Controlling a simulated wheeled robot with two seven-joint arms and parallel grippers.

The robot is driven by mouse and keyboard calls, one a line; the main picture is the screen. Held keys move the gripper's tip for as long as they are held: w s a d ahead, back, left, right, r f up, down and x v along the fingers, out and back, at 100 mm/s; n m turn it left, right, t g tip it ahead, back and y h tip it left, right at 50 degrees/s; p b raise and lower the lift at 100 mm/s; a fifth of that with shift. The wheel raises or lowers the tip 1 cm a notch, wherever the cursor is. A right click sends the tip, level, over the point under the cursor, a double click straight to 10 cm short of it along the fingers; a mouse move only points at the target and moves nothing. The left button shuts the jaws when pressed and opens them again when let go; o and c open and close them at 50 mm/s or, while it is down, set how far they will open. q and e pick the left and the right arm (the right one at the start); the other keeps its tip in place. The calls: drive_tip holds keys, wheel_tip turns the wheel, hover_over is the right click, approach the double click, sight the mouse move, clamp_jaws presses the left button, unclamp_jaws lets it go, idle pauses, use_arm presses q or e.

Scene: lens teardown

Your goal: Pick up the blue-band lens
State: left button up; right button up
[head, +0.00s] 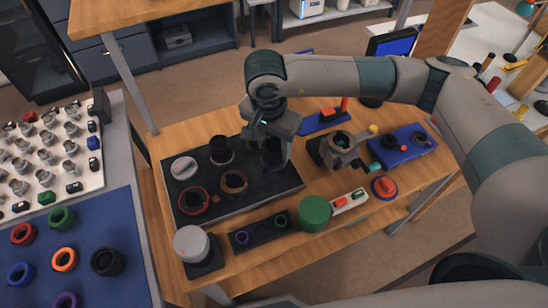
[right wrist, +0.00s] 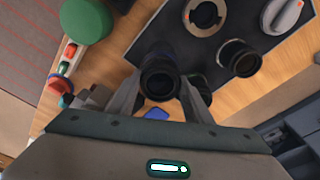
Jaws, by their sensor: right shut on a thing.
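My right gripper (head: 268,140) is over the right part of the black mat (head: 262,195) on the wooden table. In the right wrist view the gripper (right wrist: 160,92) is shut on a black cylindrical lens (right wrist: 160,77), between its two fingers. The lens also shows as a dark cylinder (head: 273,155) under the gripper in the head view. My left gripper is not in view.
Another black lens (head: 220,151), an orange-marked ring (head: 234,183), a red-rimmed ring (head: 194,201) and a grey dial (head: 184,168) are on the mat. A green cylinder (head: 314,212) stands in front. A grey fixture (head: 340,150) is close right of the gripper.

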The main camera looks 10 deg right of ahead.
drive_tip(key=shift+r, duration=1.2)
